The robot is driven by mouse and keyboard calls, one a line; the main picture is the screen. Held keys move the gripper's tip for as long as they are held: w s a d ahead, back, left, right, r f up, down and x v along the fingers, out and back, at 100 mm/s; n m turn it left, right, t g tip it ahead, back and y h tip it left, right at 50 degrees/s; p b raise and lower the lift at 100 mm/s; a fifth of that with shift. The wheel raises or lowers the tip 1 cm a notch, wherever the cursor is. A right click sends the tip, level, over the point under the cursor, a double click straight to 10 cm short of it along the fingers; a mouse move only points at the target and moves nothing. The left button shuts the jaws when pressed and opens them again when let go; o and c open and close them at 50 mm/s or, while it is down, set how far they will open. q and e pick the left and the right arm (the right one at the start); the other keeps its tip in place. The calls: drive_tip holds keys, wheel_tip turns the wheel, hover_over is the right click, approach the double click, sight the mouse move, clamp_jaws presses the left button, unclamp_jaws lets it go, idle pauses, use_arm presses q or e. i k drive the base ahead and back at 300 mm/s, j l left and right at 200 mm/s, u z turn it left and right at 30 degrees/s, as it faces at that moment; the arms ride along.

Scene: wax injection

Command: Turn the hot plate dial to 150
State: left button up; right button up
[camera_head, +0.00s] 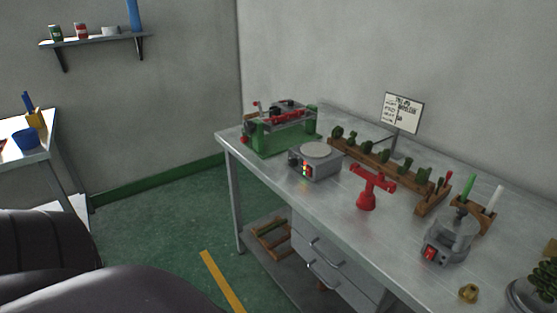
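A grey box-shaped unit with a pale round plate on top, which looks like the hot plate (325,172), stands on the metal workbench (336,206) near its front edge. Its front has a dark panel (303,166) with small red and green lit spots. The dial and its numbers are too small to make out, so I cannot tell its setting. Neither of my grippers is in view.
A green machine (268,143) stands left of the hot plate. A red stand (367,190) is to its right, and a wooden rack (378,158) with green pieces behind. A grey pot-like device (452,238) with a red switch stands farther right.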

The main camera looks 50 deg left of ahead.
sight(294, 162)
drive_tip(key=j+z, duration=0.1)
drive_tip(key=j, duration=1.25)
drive_tip(key=k+j, duration=0.1)
drive_tip(key=j, duration=1.2)
drive_tip(key=j+z, duration=0.25)
drive_tip(key=j, duration=0.65)
drive_tip(key=k+j+z, duration=0.1)
drive_tip(key=j+z, duration=0.15)
drive_tip(key=j, duration=0.6)
drive_tip(key=j+z, duration=0.35)
drive_tip(key=j, duration=0.5)
drive_tip(key=j+z, duration=0.35)
drive_tip(key=j, duration=0.5)
drive_tip(key=k+j+z, duration=0.1)
drive_tip(key=j+z, duration=0.25)
drive_tip(key=j, duration=0.5)
